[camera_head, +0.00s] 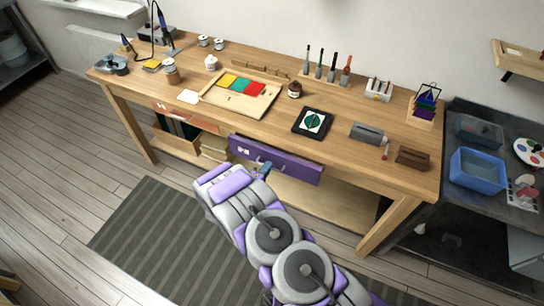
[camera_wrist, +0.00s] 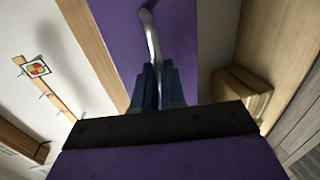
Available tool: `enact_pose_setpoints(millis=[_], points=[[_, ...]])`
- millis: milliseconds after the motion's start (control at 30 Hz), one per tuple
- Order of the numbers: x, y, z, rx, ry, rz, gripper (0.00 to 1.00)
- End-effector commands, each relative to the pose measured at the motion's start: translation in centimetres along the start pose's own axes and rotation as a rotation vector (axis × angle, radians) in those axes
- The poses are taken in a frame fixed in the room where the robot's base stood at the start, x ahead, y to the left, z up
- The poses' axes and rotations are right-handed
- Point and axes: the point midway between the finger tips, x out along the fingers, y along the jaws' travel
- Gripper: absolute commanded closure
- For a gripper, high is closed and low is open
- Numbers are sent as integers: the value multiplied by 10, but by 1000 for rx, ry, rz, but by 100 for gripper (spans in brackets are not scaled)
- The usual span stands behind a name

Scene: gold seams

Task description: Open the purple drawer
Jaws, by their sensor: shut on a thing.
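The purple drawer (camera_head: 298,168) is in the front of the wooden workbench, below the tabletop, with a small white label at its left. Its front also fills the upper middle of the wrist view (camera_wrist: 120,35). A curved metal handle (camera_wrist: 151,38) stands out from the drawer front. My gripper (camera_head: 264,170) is at the handle, left of the middle of the drawer front. In the wrist view its two dark blue fingers (camera_wrist: 157,82) are shut on the handle. The drawer front looks roughly in line with the bench edge; I cannot tell whether it is slightly pulled out.
The workbench top (camera_head: 240,125) holds a tray with coloured tiles (camera_head: 240,88), a black framed piece (camera_head: 313,123) and several tools. An orange-fronted drawer (camera_head: 185,117) and a wooden box (camera_head: 175,142) are left of the purple drawer. A striped rug (camera_head: 150,230) covers open floor in front.

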Motion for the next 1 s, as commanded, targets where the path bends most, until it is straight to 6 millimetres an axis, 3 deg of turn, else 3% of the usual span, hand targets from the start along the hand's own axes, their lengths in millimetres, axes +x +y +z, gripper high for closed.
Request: enact_pose_setpoints(millis=[33,200,500,700,1000], points=[[-19,-4,-1,-10,6,-9,100],[-68,-16,1,-12,4,-10,100],[-135,-31,2,-7,2,-9,100],[-158,-36,3,-4,-1,-9,100],[-165,-38,4,-3,-3,-9,100]])
